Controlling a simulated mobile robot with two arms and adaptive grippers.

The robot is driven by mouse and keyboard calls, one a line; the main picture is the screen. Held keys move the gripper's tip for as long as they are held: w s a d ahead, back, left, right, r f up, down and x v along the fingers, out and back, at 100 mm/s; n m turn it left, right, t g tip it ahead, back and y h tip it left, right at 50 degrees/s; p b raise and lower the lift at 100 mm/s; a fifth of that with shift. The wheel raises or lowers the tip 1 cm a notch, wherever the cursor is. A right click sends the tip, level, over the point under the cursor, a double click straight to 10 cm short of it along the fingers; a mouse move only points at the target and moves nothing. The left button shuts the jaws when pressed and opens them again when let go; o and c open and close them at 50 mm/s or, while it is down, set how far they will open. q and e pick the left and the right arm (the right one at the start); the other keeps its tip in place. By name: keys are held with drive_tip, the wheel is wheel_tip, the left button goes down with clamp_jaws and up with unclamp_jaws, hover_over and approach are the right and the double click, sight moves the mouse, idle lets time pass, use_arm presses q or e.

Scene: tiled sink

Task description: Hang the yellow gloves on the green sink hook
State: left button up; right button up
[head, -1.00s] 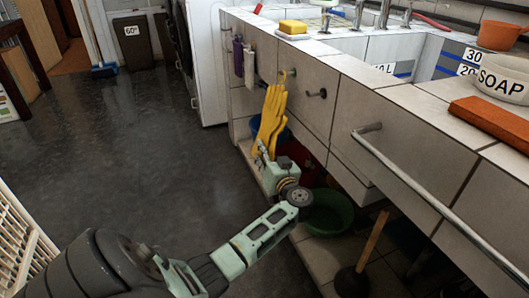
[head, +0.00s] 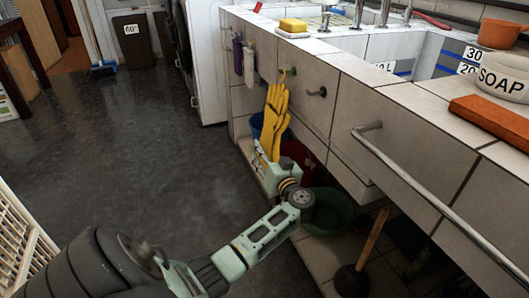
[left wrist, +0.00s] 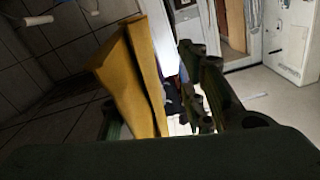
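Whether that loop sits on a hook is too small to tell. My left gripper (head: 264,152) is at the lower end of the gloves. In the left wrist view the gloves (left wrist: 142,80) show as a yellow slab between my fingers, nearer the left finger. My right gripper is not in view.
Purple and white bottles (head: 244,62) hang left of the gloves. A round knob (head: 317,92) and a long metal rail (head: 435,205) stick out of the counter front. Below are a blue bucket (head: 257,125), a green basin (head: 330,212) and a plunger (head: 353,280).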

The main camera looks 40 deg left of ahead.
use_arm(q)
drive_tip(key=v, duration=1.1)
